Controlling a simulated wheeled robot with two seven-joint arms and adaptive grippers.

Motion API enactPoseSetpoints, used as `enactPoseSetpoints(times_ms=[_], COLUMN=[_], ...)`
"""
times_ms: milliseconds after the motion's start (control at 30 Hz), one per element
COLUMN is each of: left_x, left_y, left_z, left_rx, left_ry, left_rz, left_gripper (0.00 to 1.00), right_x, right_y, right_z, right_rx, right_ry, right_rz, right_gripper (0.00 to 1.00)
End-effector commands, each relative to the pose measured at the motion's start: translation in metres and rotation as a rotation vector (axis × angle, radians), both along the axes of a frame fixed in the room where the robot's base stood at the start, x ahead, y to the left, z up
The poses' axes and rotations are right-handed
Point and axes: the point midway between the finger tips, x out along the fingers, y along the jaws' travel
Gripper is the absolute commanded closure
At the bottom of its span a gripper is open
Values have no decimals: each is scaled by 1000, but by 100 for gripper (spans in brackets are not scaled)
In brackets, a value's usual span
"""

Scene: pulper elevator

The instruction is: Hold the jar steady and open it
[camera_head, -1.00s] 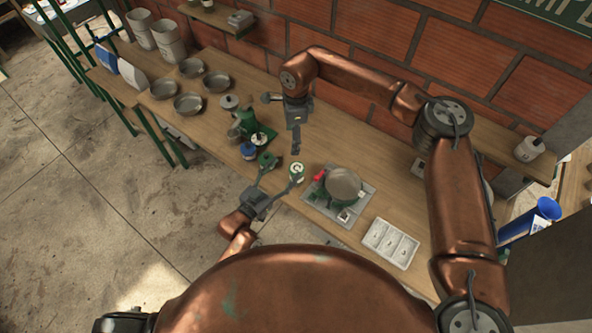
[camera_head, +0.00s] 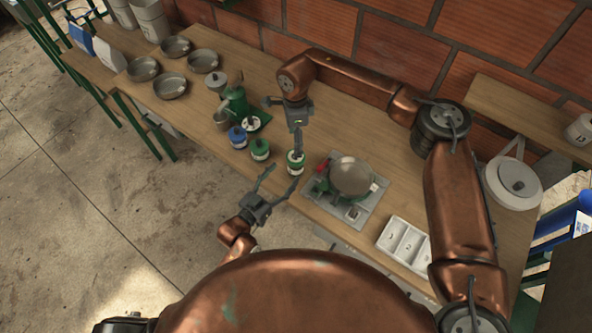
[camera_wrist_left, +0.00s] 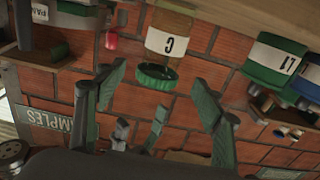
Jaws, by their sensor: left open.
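The green-lidded jar (camera_head: 296,168) stands upright on the wooden bench. In the left wrist view, which is upside down, its pale label with a letter (camera_wrist_left: 166,44) and dark green lid (camera_wrist_left: 157,76) show; I cannot tell how tightly the lid sits. My left gripper (camera_head: 282,178) is open and empty, at the bench's front edge, short of the jar. In its wrist view (camera_wrist_left: 160,84) the fingers are wide apart, with the jar beyond them. My right gripper (camera_head: 298,148) points down just above and behind the jar; its fingers look apart in the wrist view (camera_wrist_left: 139,127).
Another green-lidded jar (camera_head: 260,150) and a blue-lidded jar (camera_head: 238,138) stand to the left, near a green grinder (camera_head: 236,100). A pan on a scale-like base (camera_head: 351,176) is close on the right, with a white tray (camera_head: 403,240) beyond. Metal bowls (camera_head: 171,86) lie far left.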

Motion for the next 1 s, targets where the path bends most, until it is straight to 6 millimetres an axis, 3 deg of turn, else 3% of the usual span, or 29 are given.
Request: enactPoseSetpoints(times_ms=[600,1000], left_x=[59,63], left_y=[-43,-47], left_z=[0,0], left_rx=[0,0], left_ry=[-1,0], left_rz=[-3,-2], left_gripper=[38,40], right_x=[0,0], right_y=[-2,-1], right_z=[0,-1], right_rx=[0,0], right_ry=[0,0], right_rz=[-4,-4], right_gripper=[37,37])
